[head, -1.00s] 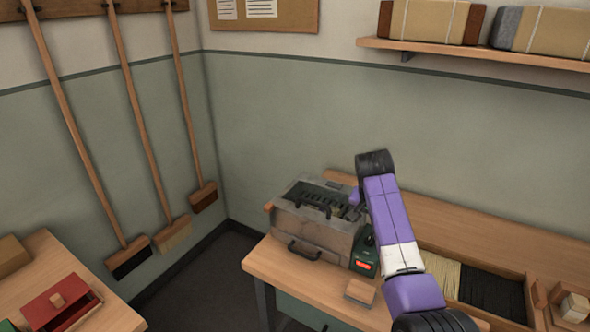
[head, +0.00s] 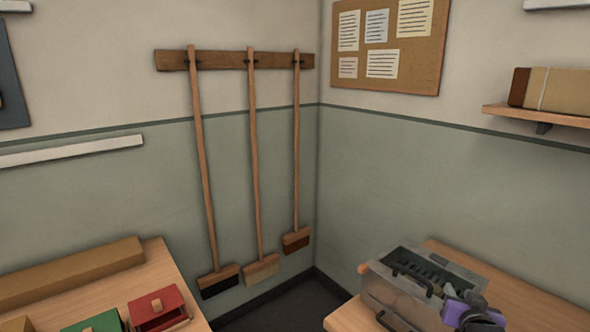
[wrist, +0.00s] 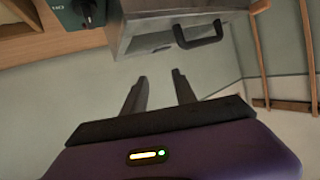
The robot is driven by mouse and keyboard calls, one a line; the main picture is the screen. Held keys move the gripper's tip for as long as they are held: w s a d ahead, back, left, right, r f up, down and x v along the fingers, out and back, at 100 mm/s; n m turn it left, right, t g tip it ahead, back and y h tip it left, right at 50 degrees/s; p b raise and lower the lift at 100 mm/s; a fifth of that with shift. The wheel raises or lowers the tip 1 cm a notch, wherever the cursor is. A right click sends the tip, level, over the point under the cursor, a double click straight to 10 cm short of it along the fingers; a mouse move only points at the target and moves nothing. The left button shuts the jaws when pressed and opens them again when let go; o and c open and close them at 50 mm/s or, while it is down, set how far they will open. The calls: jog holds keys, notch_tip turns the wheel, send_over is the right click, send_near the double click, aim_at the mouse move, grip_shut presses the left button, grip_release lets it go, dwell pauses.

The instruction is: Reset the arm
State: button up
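My arm shows at the lower right of the head view as a purple and dark part (head: 474,312), overlapping the front right of a grey metal machine (head: 392,300). In the wrist view my gripper (wrist: 160,82) has its two dark fingers apart, with nothing between them. The machine's metal box (wrist: 165,32) with a dark handle is beyond the fingertips, and a green control box (wrist: 85,12) is beside it. I cannot tell how far the fingertips are from the machine.
The machine stands on a wooden bench (head: 350,316). A second bench (head: 150,262) at left holds a red box (head: 158,312), a green box (head: 95,322) and a long wooden block (head: 75,272). Three brooms (head: 255,170) hang on the wall. A shelf (head: 545,114) is at upper right.

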jog(key=s+a+f+n+t+y, duration=0.1)
jog(key=s+a+n+t, duration=0.1)
jog(key=s+a, duration=0.65)
jog(key=s+a+f+n+t+y, duration=0.15)
jog(key=s+a, duration=0.25)
jog(key=s, duration=1)
jog(key=s+a+r+n+g+y, duration=0.1)
jog(key=s+a, duration=0.2)
jog(key=s, duration=1.1)
jog(key=s+a+r+g+y, duration=0.1)
jog(key=s+a, duration=0.3)
jog(key=s, duration=1.1)
jog(key=shift+n, duration=0.35)
